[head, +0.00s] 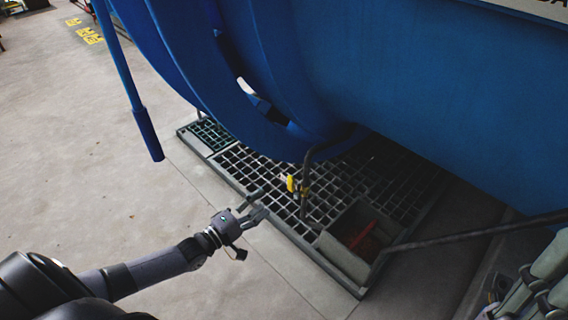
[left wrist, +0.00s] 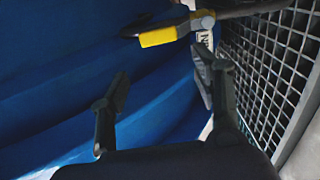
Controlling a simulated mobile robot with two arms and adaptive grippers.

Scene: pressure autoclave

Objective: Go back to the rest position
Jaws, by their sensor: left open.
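My left gripper (head: 257,203) is open and empty, over the front edge of the floor grating. Its two fingers (left wrist: 165,95) show apart in the left wrist view with nothing between them. A valve with a yellow handle (head: 291,184) sits on a dark pipe (head: 307,180) below the blue autoclave (head: 420,80), a short way right of the gripper and apart from it. The yellow handle also shows in the left wrist view (left wrist: 164,36), beyond the fingertips. My right gripper is not in view.
The metal grating (head: 240,166) lies under the autoclave, with a grey box (head: 344,260) at its near right end. A blue bar (head: 130,80) hangs at the upper left. A grey pipe (head: 470,232) crosses at right. The concrete floor (head: 80,150) at left is clear.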

